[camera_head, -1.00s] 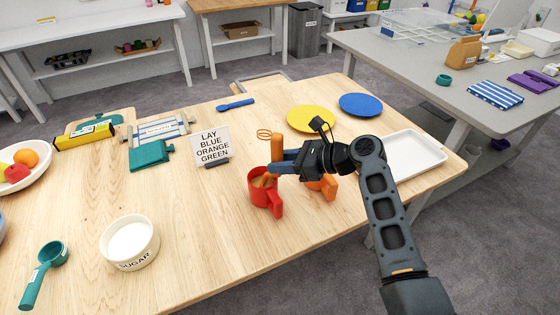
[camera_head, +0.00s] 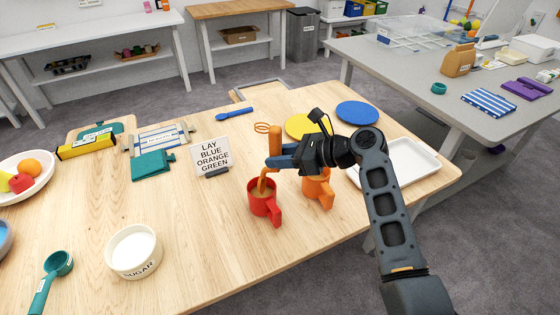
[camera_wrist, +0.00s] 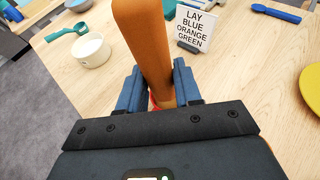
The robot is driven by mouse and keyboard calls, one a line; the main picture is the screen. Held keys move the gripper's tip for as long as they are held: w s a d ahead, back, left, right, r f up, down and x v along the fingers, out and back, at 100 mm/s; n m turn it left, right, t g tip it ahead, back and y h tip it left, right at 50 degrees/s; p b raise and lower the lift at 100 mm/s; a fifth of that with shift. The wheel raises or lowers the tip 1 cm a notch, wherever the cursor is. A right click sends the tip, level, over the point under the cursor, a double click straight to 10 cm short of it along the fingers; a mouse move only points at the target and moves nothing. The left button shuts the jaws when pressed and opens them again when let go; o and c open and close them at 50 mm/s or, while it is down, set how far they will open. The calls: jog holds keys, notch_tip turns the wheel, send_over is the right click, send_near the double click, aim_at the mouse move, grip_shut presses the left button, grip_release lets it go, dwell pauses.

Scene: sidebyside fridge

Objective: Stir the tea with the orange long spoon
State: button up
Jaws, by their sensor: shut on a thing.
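My gripper (camera_head: 277,163) is shut on the thick handle of the orange long spoon (camera_head: 275,140), which stands near upright. In the wrist view the spoon (camera_wrist: 146,45) rises between the two blue fingers of my gripper (camera_wrist: 158,90). The spoon's lower part reaches down to the mouth of the red mug (camera_head: 262,206), which holds brownish tea. Its tip is hidden, so I cannot tell how deep it is. In the wrist view the mug is almost wholly hidden below the gripper.
An orange mug (camera_head: 316,192) stands close to the right of the red mug. A white sugar bowl (camera_head: 133,252) is at the front left. A sign (camera_head: 214,157) stands behind. A white tray (camera_head: 410,160) lies at right. Bare table lies left of the red mug.

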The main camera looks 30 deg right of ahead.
aim_at(281, 144)
jog(key=shift+r, duration=1.9)
